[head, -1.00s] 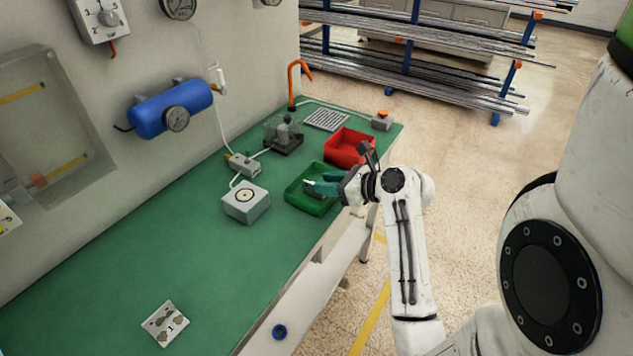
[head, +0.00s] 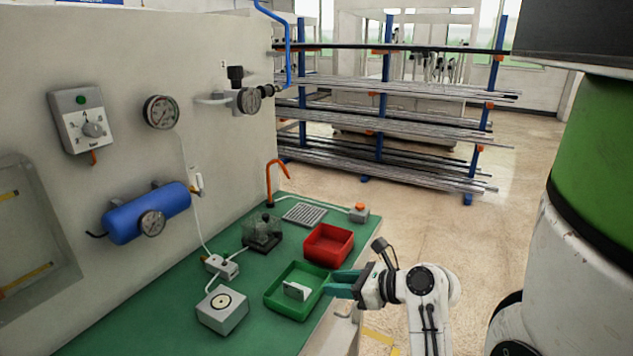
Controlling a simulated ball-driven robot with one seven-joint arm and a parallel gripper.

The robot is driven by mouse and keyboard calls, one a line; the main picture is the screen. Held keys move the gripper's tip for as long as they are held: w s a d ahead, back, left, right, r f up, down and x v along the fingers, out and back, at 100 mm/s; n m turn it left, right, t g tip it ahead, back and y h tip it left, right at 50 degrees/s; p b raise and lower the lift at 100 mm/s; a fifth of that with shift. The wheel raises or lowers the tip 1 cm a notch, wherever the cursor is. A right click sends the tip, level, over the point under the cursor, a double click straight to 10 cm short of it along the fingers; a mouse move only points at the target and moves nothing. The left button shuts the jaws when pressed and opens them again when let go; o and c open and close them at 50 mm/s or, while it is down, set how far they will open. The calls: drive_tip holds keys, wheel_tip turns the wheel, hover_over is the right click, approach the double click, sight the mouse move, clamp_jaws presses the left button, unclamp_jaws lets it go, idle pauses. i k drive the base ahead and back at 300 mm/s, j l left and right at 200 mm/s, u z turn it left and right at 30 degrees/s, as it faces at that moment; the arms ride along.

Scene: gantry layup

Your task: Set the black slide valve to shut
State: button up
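A small black fitting (head: 267,91) sits on the wall line between a round gauge and the blue pipe in the head view. It may be the black slide valve, but it is too small for me to be sure or to read its position. My gripper (head: 332,282), with teal fingers, is over the right rim of the green tray (head: 273,304), far below and to the right of that fitting. Its fingers look apart, with nothing between them. A small white piece (head: 296,291) is in the green tray, left of the fingertips.
A red tray (head: 345,255) stands behind the green one. A grey box (head: 222,311) with a round top and a small tubed block (head: 220,266) are to the left. The wall carries a blue tank (head: 135,215), a dial box (head: 88,120) and gauges. The mat's front left is clear.

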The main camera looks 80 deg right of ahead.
sight(268, 90)
drive_tip(key=z, duration=1.45)
